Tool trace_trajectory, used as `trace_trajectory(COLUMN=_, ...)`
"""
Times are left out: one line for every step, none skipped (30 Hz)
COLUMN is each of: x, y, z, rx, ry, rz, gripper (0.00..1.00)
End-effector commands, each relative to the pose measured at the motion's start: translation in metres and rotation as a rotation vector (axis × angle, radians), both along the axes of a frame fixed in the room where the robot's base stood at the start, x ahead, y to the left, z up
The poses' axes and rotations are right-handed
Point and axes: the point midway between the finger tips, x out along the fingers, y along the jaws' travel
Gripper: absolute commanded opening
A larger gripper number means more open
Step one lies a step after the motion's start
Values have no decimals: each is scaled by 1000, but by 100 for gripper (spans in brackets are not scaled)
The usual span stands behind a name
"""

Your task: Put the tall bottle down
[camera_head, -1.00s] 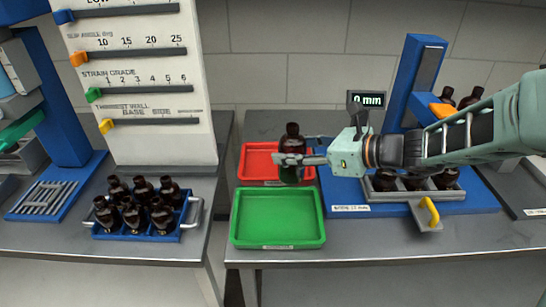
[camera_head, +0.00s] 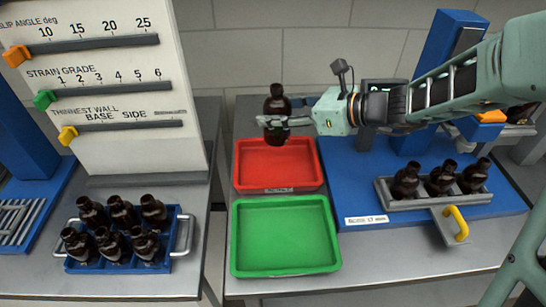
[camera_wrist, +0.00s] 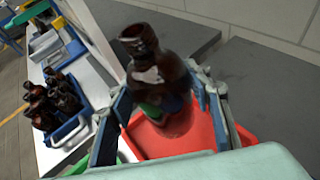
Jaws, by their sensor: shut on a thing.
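The tall bottle (camera_head: 277,101) is dark amber glass. In the head view it is upright at the back edge of the red tray (camera_head: 237,180). My gripper (camera_head: 272,123) is shut on its body from the right. In the wrist view the bottle (camera_wrist: 158,85) stands between my two fingers (camera_wrist: 160,108), with the red tray (camera_wrist: 200,135) behind and below it. The bottle's base appears to be above the tray, but its exact height I cannot tell. The red tray holds nothing that I can see.
An empty green tray (camera_head: 333,268) lies in front of the red one. A blue crate (camera_head: 72,265) of several amber bottles stands at the left. A grey rack (camera_head: 400,205) with three bottles and a yellow handle (camera_head: 460,222) is at the right. A white gauge panel (camera_head: 140,80) stands back left.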

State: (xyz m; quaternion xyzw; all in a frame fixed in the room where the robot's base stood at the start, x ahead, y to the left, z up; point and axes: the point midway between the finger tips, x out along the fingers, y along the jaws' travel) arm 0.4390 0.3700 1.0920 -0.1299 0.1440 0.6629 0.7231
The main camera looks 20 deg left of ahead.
Motion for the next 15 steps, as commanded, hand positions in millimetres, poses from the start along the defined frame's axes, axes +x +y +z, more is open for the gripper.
trace_trajectory(x=0, y=0, z=0, rx=1, ry=0, rz=0, gripper=16)
trace_trajectory(x=0, y=0, z=-2, rx=1, ry=1, rz=0, gripper=16)
trace_trajectory(x=0, y=0, z=-6, rx=1, ry=2, rz=0, gripper=16)
trace_trajectory(x=0, y=0, z=-11, rx=0, ry=3, rz=0, gripper=16)
trace_trajectory(x=0, y=0, z=-16, rx=0, ry=5, rz=0, gripper=16)
trace_trajectory(x=-1, y=0, z=-24, rx=0, ry=6, rz=1, gripper=16)
trace_trajectory(x=-1, y=0, z=-31, rx=0, ry=8, rz=0, gripper=16)
trace_trajectory(x=-1, y=0, z=-36, rx=1, ry=6, rz=0, gripper=16)
trace_trajectory(x=0, y=0, z=-43, rx=0, ry=5, rz=0, gripper=16)
trace_trajectory(x=0, y=0, z=-48, rx=0, ry=5, rz=0, gripper=16)
trace_trajectory(x=0, y=0, z=-52, rx=0, ry=4, rz=0, gripper=16)
trace_trajectory(x=0, y=0, z=-57, rx=1, ry=4, rz=-1, gripper=16)
trace_trajectory(x=0, y=0, z=-59, rx=1, ry=3, rz=0, gripper=16)
trace_trajectory(x=0, y=0, z=-61, rx=1, ry=2, rz=0, gripper=16)
trace_trajectory(x=0, y=0, z=-64, rx=1, ry=1, rz=1, gripper=16)
